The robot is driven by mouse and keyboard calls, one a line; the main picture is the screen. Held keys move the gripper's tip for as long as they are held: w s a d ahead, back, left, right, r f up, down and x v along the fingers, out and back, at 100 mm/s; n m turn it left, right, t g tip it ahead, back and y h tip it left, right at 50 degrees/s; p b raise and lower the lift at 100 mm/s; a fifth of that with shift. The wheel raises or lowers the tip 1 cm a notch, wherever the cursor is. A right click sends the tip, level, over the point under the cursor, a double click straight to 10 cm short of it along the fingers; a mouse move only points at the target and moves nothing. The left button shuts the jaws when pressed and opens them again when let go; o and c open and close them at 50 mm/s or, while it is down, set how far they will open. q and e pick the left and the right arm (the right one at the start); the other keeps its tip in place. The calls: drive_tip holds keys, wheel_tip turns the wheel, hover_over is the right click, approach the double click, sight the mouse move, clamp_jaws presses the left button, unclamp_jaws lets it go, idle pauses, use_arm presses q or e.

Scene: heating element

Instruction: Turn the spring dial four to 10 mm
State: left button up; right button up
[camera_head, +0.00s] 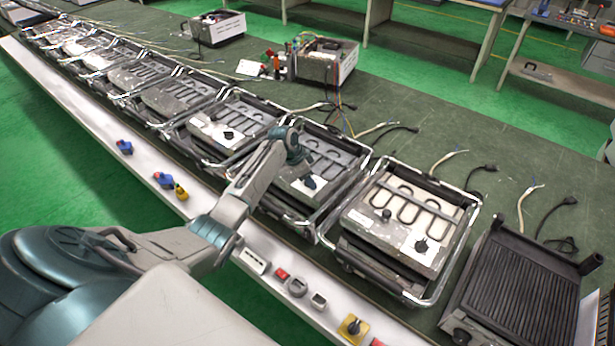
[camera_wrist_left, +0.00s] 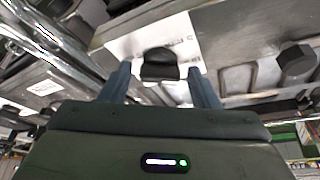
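In the left wrist view a black dial (camera_wrist_left: 160,64) sits on a plate with a white printed label (camera_wrist_left: 190,38). The print is too small to read. My left gripper (camera_wrist_left: 160,78) has one finger on each side of this dial, with a visible gap on both sides, so it is open. In the head view my left gripper (camera_head: 304,170) is over the front part of a heating unit (camera_head: 338,152) with a coiled element. The arm and gripper hide much of that unit's front, and I cannot clearly make out its dial there. My right gripper is not in view.
Similar heating units with metal frames stand in a row, one (camera_head: 398,205) just right of my gripper. A ribbed black grill (camera_head: 525,290) stands at the far right. A white ledge (camera_head: 330,315) with small switches runs along the front. Cables lie behind the units.

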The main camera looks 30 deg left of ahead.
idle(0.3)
use_arm(q)
drive_tip(key=b+v, duration=0.3)
drive_tip(key=v, duration=0.7)
drive_tip(key=shift+s+r, duration=0.15)
drive_tip(key=shift+r, duration=0.2)
drive_tip(key=shift+f, duration=0.1)
